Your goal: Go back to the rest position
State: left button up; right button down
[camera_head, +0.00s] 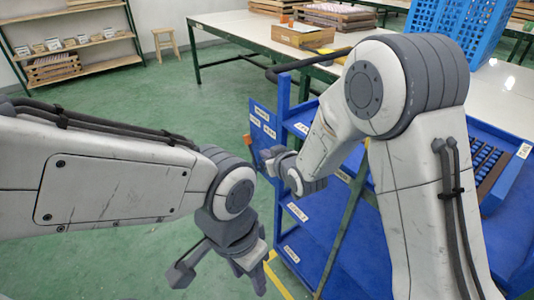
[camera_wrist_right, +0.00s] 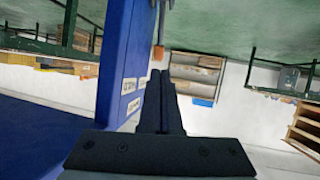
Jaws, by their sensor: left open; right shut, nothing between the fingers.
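My left gripper (camera_head: 220,278) hangs low in the head view, pointing down over the green floor. Its two fingers are spread apart with nothing between them. My right gripper (camera_head: 268,160) is farther off, in front of the blue cart's side, and looks small there. In the right wrist view its two dark fingers (camera_wrist_right: 160,78) lie together with nothing between them. My right arm crosses the right half of the head view and hides much of the blue cart (camera_head: 343,250).
A blue labelled panel (camera_head: 263,122) stands beside my right gripper. A small orange-brown piece (camera_head: 247,139) is at its edge. Open green floor (camera_head: 130,95) lies to the left.

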dwell(0.4)
jog(key=s+d+r+g+h, duration=0.1)
jog(key=s+d+g+h, duration=0.2)
jog(key=s, duration=0.8)
jog(key=s+d+r+g, duration=0.15)
jog(key=s+g, duration=0.25)
jog(key=s, duration=0.8)
jog(key=s+d+r+g+h, duration=0.1)
jog(key=s+d+g+h, duration=0.2)
jog(key=s, duration=0.8)
notch_tip(320, 180, up, 23)
jog(key=s+d+g+y+p, duration=0.1)
jog(key=s+p, duration=0.1)
jog(key=p, duration=2.1)
jog(key=shift+n+g, duration=0.3)
jog(key=shift+n, duration=0.1)
